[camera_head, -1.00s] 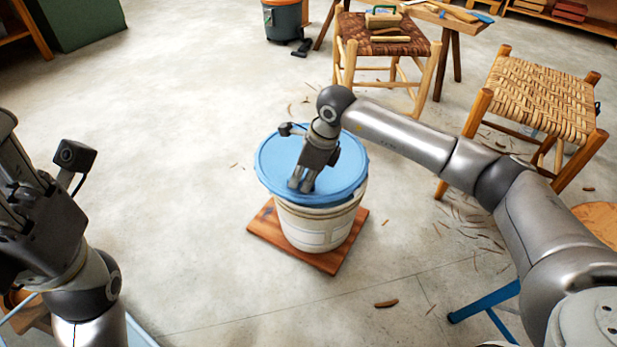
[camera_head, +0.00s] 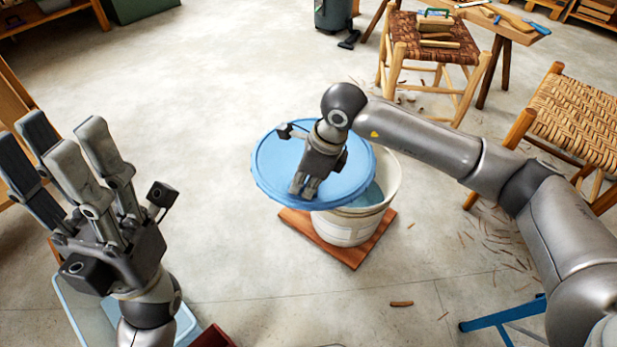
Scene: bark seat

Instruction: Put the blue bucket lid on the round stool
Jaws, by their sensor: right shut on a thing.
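The blue bucket lid (camera_head: 275,175) is off the white bucket (camera_head: 343,226), tilted a little and shifted left, so the bucket's right side shows open. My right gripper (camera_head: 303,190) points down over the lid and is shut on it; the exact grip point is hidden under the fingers. My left gripper (camera_head: 65,150) is at the left, fingers up and spread apart, with nothing between them. Of the round stool, only blue legs (camera_head: 500,318) show at the lower right, partly behind my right arm; its seat is out of view.
The bucket stands on a brown wooden board (camera_head: 340,248). Two woven-seat stools, one dark (camera_head: 435,40) and one pale (camera_head: 580,120), stand behind and right, with a workbench (camera_head: 505,25) beyond. Shavings litter the floor at right. Open floor lies left of the bucket.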

